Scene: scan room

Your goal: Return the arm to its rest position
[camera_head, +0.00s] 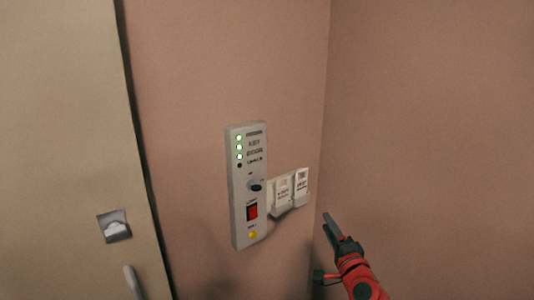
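My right arm (360,278), red and black, comes in at the bottom, right of centre. Its dark gripper (332,228) points up and left, in front of the wall corner. It appears apart from the control panel and seems to hold nothing. The finger gap is too small to make out. My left gripper is not in view. The grey control panel (240,222) is on the pink wall, left of my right gripper. It has lit green lights (239,147), a dark knob (256,188), a red switch (252,211) and a yellow button (252,235).
Two small white labelled holders (284,192) stick out from the wall at the panel's right side, close above my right gripper. A beige door (60,130) with a metal latch (114,227) and handle (132,281) is at left. The bare right wall (440,120) is clear.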

